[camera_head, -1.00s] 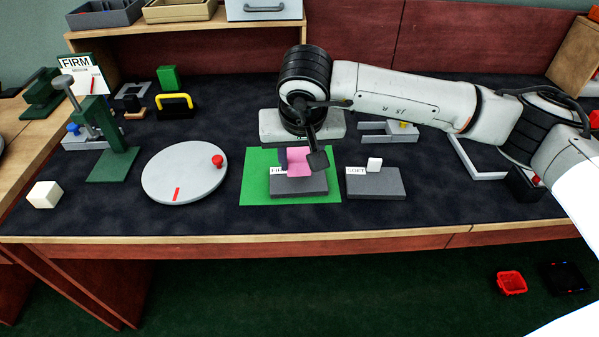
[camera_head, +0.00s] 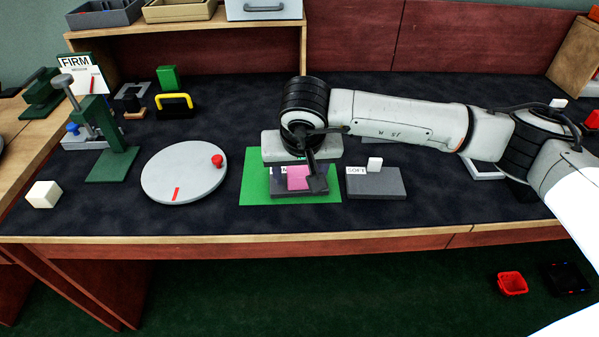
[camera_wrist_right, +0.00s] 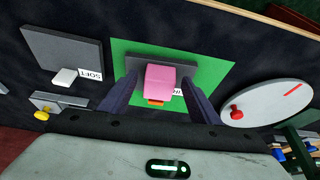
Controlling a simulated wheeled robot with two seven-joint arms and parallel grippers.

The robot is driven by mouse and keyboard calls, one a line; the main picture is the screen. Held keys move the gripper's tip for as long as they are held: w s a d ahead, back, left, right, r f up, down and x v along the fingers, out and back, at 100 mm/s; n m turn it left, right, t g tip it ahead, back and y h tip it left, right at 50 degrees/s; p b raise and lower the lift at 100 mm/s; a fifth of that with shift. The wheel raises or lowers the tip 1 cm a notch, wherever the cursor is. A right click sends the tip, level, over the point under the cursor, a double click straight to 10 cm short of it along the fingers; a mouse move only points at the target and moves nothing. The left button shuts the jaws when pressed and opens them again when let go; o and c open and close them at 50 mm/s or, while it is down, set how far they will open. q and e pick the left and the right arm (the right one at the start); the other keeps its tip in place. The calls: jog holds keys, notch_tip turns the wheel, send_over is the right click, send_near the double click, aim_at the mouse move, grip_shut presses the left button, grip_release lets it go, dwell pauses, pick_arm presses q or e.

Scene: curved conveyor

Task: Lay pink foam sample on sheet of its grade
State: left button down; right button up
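The pink foam sample (camera_head: 297,178) appears to lie on a dark grey sheet (camera_head: 290,194) that sits on a green mat (camera_head: 254,182). The sheet's white label is mostly hidden now. In the right wrist view the pink sample (camera_wrist_right: 160,80) is between the fingers of my right gripper (camera_wrist_right: 159,88), with a gap on each side, so the gripper looks open around it. A small orange patch (camera_wrist_right: 155,102) shows at the sample's near edge. A second grey sheet (camera_head: 376,185), labelled SOFT, lies to the right with a white block (camera_head: 375,164) on it. My left gripper is not in view.
A round grey disc (camera_head: 184,180) with a red knob stands left of the mat. Further left are a green press (camera_head: 108,140), a FIRM sign (camera_head: 78,72) and a white cube (camera_head: 44,194). A yellow-handled black block (camera_head: 175,105) stands behind. The dark front strip is mostly clear.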

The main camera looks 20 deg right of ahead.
jog(key=shift+r, duration=0.1)
jog(key=shift+r+p, duration=0.3)
jog(key=v, duration=1.1)
jog(key=shift+s+r, duration=0.2)
jog(key=shift+r, duration=0.1)
